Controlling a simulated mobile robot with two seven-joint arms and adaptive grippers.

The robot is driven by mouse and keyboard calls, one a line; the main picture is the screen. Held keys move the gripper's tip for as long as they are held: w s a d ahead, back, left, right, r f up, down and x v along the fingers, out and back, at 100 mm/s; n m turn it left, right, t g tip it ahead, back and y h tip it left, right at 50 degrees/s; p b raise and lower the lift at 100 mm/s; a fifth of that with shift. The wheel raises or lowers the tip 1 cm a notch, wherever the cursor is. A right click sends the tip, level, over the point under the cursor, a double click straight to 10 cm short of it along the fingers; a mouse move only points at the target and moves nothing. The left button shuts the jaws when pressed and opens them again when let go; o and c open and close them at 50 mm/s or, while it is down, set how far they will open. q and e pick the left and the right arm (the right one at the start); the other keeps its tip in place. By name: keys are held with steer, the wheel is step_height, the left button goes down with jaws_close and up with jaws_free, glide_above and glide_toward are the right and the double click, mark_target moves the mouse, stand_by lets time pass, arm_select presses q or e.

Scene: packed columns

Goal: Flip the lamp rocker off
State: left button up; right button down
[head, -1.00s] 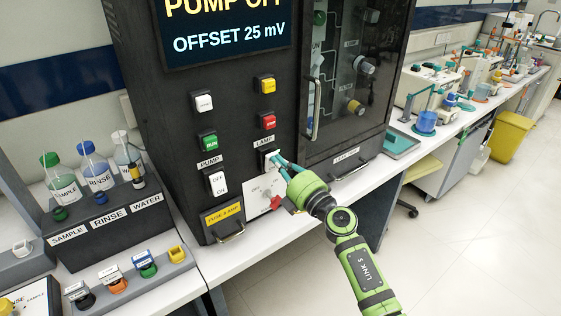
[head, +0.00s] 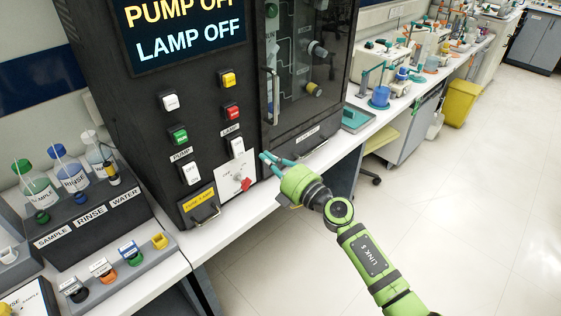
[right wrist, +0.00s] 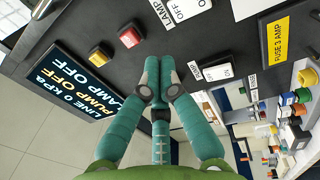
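The lamp rocker (head: 236,147) is a white switch under the LAMP label on the black cabinet front. In the right wrist view it also shows at the top edge (right wrist: 188,12), with OFF lettering. The display (head: 185,30) reads PUMP OFF and LAMP OFF. My right gripper (head: 266,157) is just right of and slightly below the rocker, apart from it. In the right wrist view its teal fingertips (right wrist: 161,74) are together with nothing between them. My left gripper is not in view.
The pump rocker (head: 190,173), red button (head: 232,112), yellow button (head: 229,79) and a dial plate (head: 236,178) surround the lamp rocker. A glass door with a handle (head: 272,97) is to the right. Bottles in a black rack (head: 90,215) stand left.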

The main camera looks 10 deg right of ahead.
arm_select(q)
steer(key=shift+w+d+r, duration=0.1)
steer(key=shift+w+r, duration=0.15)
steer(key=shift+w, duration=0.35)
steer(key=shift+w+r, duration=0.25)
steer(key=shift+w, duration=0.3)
arm_select(e)
steer(key=v, duration=0.3)
steer(key=shift+s+d+r, duration=0.15)
steer(key=shift+d+r, duration=0.1)
steer(key=shift+d, duration=0.05)
